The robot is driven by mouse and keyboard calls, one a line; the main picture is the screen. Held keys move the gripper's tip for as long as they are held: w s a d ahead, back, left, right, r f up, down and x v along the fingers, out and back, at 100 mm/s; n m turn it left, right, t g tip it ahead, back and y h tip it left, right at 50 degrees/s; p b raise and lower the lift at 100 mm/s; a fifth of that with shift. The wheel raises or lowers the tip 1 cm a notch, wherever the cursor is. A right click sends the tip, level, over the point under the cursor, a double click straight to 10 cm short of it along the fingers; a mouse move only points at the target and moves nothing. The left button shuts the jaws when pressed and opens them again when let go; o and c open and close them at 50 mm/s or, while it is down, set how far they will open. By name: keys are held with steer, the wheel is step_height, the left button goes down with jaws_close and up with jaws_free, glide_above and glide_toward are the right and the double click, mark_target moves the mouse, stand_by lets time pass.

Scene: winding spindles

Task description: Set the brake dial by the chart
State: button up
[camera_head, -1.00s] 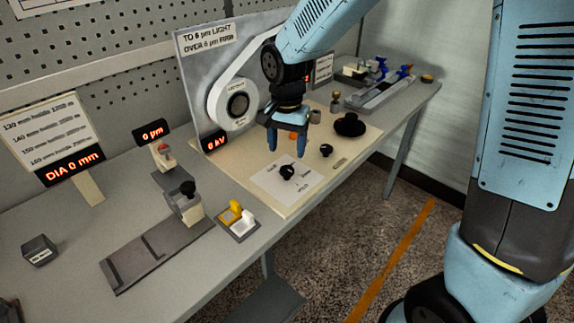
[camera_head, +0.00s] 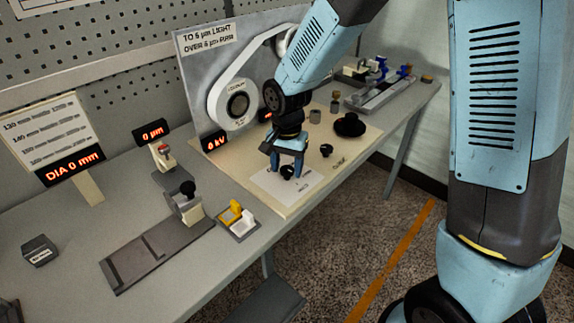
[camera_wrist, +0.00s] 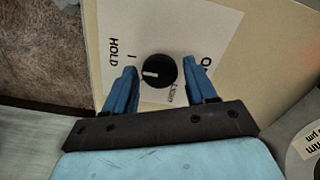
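A black dial (camera_wrist: 160,71) with a white pointer mark sits on a white card (camera_wrist: 113,20) in the wrist view. The mark points left. "HOLD" reads at the left of the card; other words are partly covered. My gripper (camera_wrist: 164,88) is open, its blue fingers on either side of the dial with gaps visible. In the head view my gripper (camera_head: 286,169) is low over the card (camera_head: 304,186), and the dial (camera_head: 287,172) is partly hidden between its fingers. A chart sign (camera_head: 209,37) reads "TO 6 µm LIGHT OVER 6 µm FIRM".
A smaller black knob (camera_head: 326,150) and a round black piece (camera_head: 349,125) stand close to the right on the cream board (camera_head: 365,148). Displays read "DIA 0 mm" (camera_head: 70,168), "0 µm" (camera_head: 152,133) and "0 kV" (camera_head: 214,142). Yellow and white switches (camera_head: 237,219) are front left.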

steer(key=c, duration=0.8)
steer(key=shift+n, duration=0.4)
steer(key=n, duration=0.4)
steer(key=shift+n, duration=0.3)
steer(key=n, duration=0.6)
steer(key=shift+n, duration=0.3)
steer(key=o, duration=1)
steer(key=shift+o, duration=0.2)
steer(key=shift+r, duration=0.1)
